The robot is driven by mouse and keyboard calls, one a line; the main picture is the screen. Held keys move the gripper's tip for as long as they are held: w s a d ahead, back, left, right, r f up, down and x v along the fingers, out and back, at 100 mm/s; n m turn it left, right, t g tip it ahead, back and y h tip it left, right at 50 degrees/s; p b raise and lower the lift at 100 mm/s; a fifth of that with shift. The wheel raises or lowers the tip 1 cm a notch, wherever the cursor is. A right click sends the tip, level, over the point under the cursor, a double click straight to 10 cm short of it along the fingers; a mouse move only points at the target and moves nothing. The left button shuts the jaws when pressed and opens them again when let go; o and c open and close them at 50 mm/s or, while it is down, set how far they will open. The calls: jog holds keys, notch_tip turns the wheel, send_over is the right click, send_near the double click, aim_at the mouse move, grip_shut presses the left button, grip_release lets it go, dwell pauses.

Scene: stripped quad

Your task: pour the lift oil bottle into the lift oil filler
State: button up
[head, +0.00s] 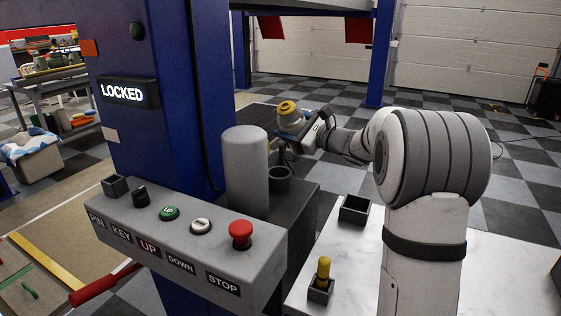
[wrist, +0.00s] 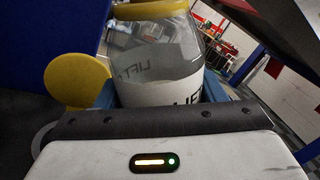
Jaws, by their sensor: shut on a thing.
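My gripper (head: 298,133) is shut on the lift oil bottle (head: 291,123), a clear bottle with a yellow top. In the wrist view the bottle (wrist: 160,50) stands between the blue fingers, with a white label reading "LIFT" and the yellow top at the upper edge. It looks roughly upright, perhaps slightly tilted. A dark round cup (head: 279,180), seemingly the lift oil filler, sits on the dark unit beside a grey cylinder. The bottle is above this cup in the picture and apart from it; the distance in depth is unclear. The filler cannot be made out in the wrist view.
The grey cylinder (head: 246,170) and blue post (head: 150,80) stand left of the bottle. A control box (head: 190,235) with buttons is in front. A white table (head: 360,255) holds a dark open box (head: 354,210). A yellow disc (wrist: 76,82) is beside the bottle.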

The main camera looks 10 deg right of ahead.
jog(key=shift+w+d+f+m, duration=0.15)
jog(key=shift+w+f+m, duration=0.05)
jog(key=shift+f+m, duration=0.35)
jog(key=shift+w+d+f+m, duration=0.15)
jog(key=shift+f+m, duration=0.4)
jog(key=shift+w+m+p, duration=0.1)
jog(key=shift+m+p, duration=0.4)
jog(key=shift+p, duration=0.3)
jog(key=m+p, duration=0.2)
jog(key=f+m+p, duration=0.1)
jog(key=shift+w+d+f+h, duration=0.1)
jog(key=shift+w+d+h, duration=0.15)
jog(key=shift+d+h, duration=0.05)
jog(key=shift+p, duration=0.4)
notch_tip(320, 180, up, 5)
jog(key=p, duration=0.2)
jog(key=shift+p, duration=0.4)
jog(key=shift+f, duration=0.15)
